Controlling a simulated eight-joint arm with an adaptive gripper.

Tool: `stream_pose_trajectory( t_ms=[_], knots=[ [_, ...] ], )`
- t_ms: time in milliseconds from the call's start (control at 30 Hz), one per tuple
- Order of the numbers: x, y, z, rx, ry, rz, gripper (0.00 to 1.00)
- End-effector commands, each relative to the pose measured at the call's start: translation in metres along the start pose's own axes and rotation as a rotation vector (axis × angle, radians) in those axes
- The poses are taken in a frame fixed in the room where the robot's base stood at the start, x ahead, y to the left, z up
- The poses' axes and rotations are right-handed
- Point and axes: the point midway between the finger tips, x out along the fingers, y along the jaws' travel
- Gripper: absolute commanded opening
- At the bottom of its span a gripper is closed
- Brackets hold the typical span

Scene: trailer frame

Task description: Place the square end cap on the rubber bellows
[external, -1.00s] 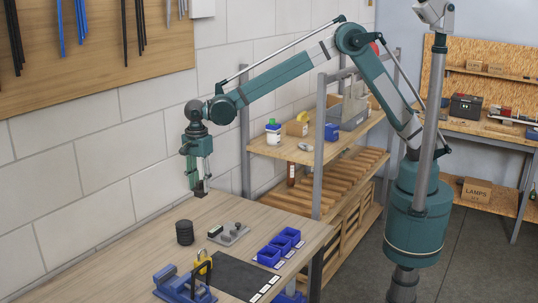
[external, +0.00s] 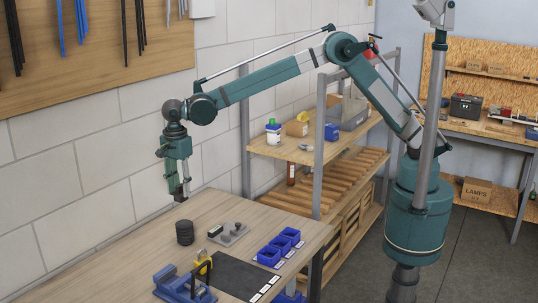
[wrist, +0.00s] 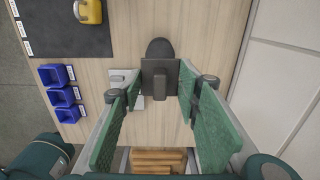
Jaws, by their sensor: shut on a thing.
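The square end cap (wrist: 148,66) is a dark grey square plate with a raised block, seen in the wrist view between my fingertips. My gripper (wrist: 160,85) is shut on it. In the external view my gripper (external: 181,190) points down, with the cap as a small dark shape at its tip. The rubber bellows (external: 185,233) is a black ribbed cylinder upright on the table, below my gripper and apart from it. In the wrist view the bellows (wrist: 160,46) shows just beyond the cap, which hides part of it.
A grey plate with small parts (external: 229,234) lies right of the bellows. Blue bins (external: 280,246), a dark mat (external: 245,277), a yellow padlock (external: 203,267) and a blue vise (external: 180,285) are nearby. The block wall runs behind the table. The table's left part is clear.

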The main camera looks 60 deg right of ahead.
Motion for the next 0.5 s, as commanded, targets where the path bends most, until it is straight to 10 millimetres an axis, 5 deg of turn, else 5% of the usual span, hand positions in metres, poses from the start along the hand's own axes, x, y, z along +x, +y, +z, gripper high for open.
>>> stream_pose_trajectory(
  t_ms=[500],
  knots=[
    [0.056,0.0,0.0,0.0,0.0,0.0,0.2]
  ],
)
